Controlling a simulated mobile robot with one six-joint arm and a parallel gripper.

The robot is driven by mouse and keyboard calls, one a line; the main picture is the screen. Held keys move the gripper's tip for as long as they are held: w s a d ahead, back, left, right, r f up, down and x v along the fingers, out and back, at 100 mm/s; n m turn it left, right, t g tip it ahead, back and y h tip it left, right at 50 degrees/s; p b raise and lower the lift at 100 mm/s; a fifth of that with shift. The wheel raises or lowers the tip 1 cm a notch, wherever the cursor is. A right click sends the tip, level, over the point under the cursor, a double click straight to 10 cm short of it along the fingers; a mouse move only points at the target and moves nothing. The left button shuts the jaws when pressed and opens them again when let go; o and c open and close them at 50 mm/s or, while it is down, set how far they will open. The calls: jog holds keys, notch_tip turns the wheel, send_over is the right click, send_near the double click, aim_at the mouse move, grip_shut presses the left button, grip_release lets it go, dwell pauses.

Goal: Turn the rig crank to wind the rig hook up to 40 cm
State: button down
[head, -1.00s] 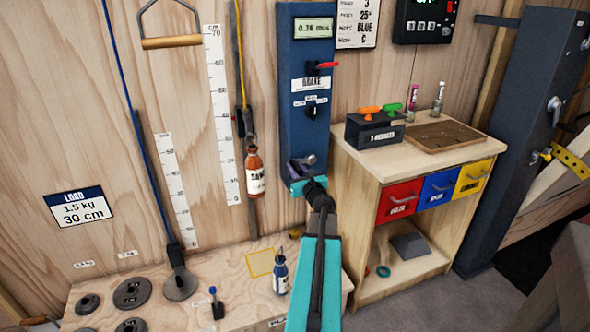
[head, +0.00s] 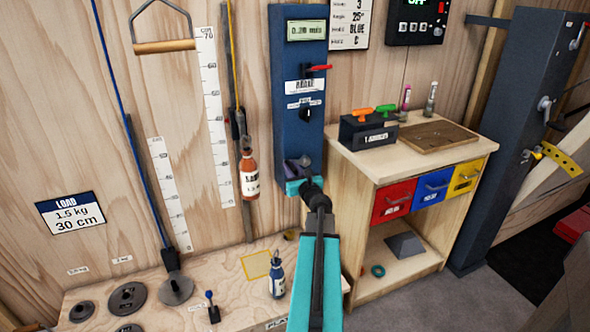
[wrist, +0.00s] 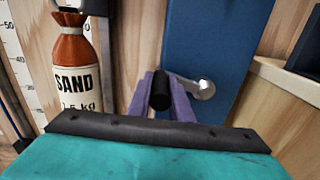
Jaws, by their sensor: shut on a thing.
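The rig crank's black handle (wrist: 160,90) sits between the purple fingers of my gripper (wrist: 163,98) in the wrist view. The gripper is shut on it. The crank's metal arm (wrist: 203,88) shows just right of the fingers, against the blue rig post (head: 298,100). In the head view my gripper (head: 301,172) is at the foot of this post and mostly hides the crank. The rig hook (head: 246,146) is small above the bag.
A brake lever (head: 318,68) with a red handle is on the post above the crank. A cabinet (head: 372,240) with coloured drawers stands close on the right.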

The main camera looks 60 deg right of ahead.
aim_at(297, 174)
jog(key=shift+s+d+r, duration=0.1)
jog(key=shift+r, duration=0.25)
jog(key=c, duration=1.6)
grip_release()
jog(key=shift+f, duration=0.1)
jog(key=shift+s, duration=0.1)
jog(key=shift+b+v, duration=0.3)
jog(key=shift+v, duration=3.75)
jog(key=shift+s+a+p, duration=0.35)
jog(key=shift+a+p, duration=0.05)
jog(key=shift+p, duration=0.3)
jog(key=shift+p+v, duration=0.9)
jog(key=shift+p, duration=0.25)
jog(key=shift+s+p, duration=0.1)
jog(key=shift+p, duration=0.5)
